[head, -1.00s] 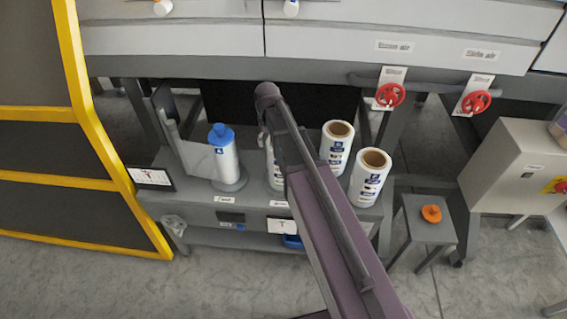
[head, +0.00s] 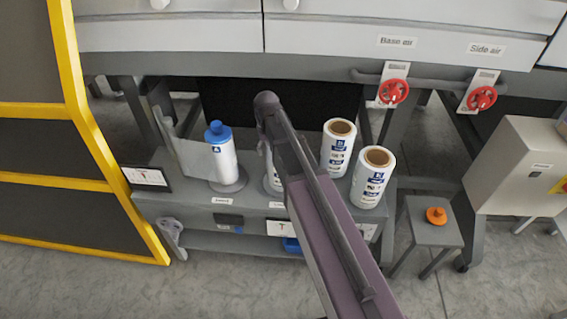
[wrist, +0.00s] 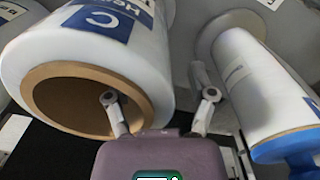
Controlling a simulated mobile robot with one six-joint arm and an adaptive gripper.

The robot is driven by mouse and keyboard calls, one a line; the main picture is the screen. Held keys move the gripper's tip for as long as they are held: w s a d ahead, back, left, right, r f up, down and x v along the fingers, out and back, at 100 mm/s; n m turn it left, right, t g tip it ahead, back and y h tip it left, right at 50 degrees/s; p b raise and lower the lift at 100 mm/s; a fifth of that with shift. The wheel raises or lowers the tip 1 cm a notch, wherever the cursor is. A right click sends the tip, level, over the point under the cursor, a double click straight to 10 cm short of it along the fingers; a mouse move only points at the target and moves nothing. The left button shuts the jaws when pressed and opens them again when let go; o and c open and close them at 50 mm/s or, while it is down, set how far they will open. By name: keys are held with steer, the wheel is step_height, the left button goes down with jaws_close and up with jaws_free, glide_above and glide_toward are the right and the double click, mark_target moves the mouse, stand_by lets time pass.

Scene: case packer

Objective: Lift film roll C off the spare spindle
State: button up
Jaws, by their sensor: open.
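Film roll C is a white roll with a blue "C" label (wrist: 110,25) and a brown cardboard core, at the left of the wrist view. In the head view, a white roll (head: 270,170) behind my arm shows only as a sliver and seems to be this one. My gripper (wrist: 160,98) is open. In the wrist view its left finger overlaps the core opening and its right finger is in the gap beside the roll. I cannot tell whether the left fingertip is inside the core.
A blue-capped roll (head: 223,160) stands left of my arm, close to the right finger in the wrist view (wrist: 262,90). Two more rolls, (head: 337,150) and (head: 372,180), stand right on the cart (head: 160,205). A machine with red valve wheels (head: 393,92) overhangs behind.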

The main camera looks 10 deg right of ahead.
stand_by(0.3)
jaws_close()
steer(key=shift+r, duration=0.2)
step_height(320, 180, up, 10)
steer(key=p, duration=1)
steer(key=shift+f, duration=0.2)
stand_by(0.9)
